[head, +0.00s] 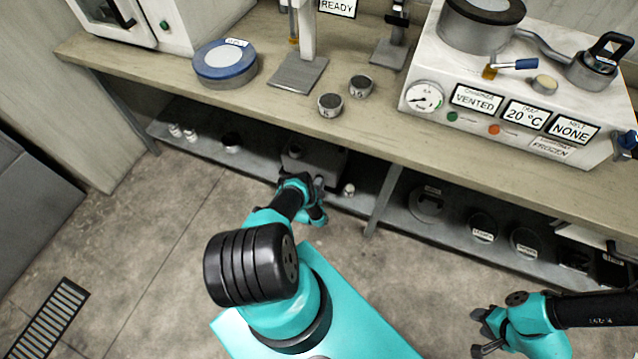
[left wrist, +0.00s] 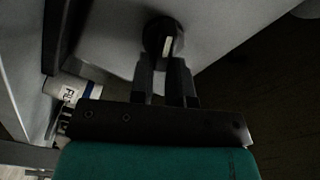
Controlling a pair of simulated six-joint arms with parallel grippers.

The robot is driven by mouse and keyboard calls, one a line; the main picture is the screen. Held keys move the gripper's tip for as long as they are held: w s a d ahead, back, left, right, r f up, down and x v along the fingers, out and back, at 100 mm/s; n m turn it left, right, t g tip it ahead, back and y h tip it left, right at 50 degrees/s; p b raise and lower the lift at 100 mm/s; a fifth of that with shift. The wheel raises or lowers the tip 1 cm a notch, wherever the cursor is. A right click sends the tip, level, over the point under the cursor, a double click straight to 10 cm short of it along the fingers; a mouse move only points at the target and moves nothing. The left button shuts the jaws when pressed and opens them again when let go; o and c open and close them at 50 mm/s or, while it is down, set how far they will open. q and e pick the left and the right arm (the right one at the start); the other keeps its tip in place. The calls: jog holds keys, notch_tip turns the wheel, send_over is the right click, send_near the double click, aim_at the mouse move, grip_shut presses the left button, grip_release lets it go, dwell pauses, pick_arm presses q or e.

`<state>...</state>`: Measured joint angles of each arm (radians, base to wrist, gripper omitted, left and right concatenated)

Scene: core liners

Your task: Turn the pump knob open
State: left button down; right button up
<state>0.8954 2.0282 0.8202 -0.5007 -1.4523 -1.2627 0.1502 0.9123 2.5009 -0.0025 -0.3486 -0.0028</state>
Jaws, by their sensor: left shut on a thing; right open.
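The dark round knob (left wrist: 163,37) shows in the left wrist view, with a pale stripe on its grip. It sits on the grey face of the pump box (left wrist: 205,22). My left gripper (left wrist: 166,60) reaches up to the knob, its two fingers close together and shut on it. In the head view the grey pump box (head: 318,158) stands on the lower shelf, partly behind my left gripper (head: 322,190). The knob is hidden there. My right gripper (head: 482,335) is open and empty over the floor at the lower right.
The lower shelf (head: 258,160) runs under the wooden bench (head: 330,128). A small white container (head: 348,189) is right of the pump; a white labelled one (left wrist: 66,92) shows left of my fingers in the wrist view. A shelf post (head: 382,200) stands to the right.

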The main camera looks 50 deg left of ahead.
pick_arm(q)
jog(key=m, duration=0.5)
jog(key=shift+w+f+m, duration=0.1)
jog(key=shift+f+m, duration=0.2)
jog(key=shift+f, duration=0.05)
dwell(0.3)
jog(key=c, duration=1.1)
grip_release()
jog(key=shift+s+d, duration=0.15)
jog(key=shift+s, duration=0.05)
jog(key=v, duration=1.7)
jog(key=shift+s, duration=0.1)
